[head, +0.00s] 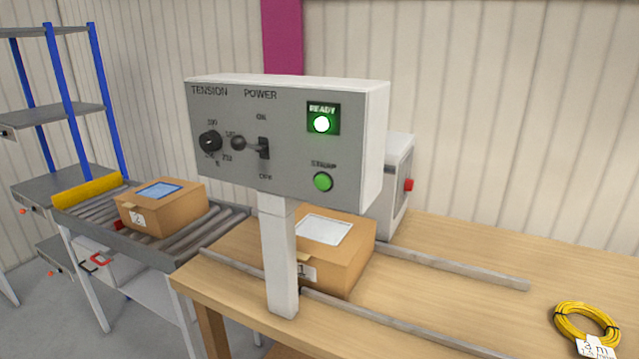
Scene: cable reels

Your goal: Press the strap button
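The strap button (323,182) is a round green button at the lower right of a grey control panel (230,178), under a label that reads STRAP. Above it, a green lamp (321,124) marked READY is lit. A black tension knob (210,142) and a power lever (250,146) with a dark ball end are on the panel's left half. The panel stands on a white post (281,255) at the table. Neither of my grippers shows in the head view.
Behind the post, a cardboard box (345,262) lies on the wooden table (430,295) between metal rails. Another box (160,220) sits on a roller conveyor (200,232) at left. A yellow cable coil (572,322) lies at right. A white machine with a red button (408,185) stands behind the panel.

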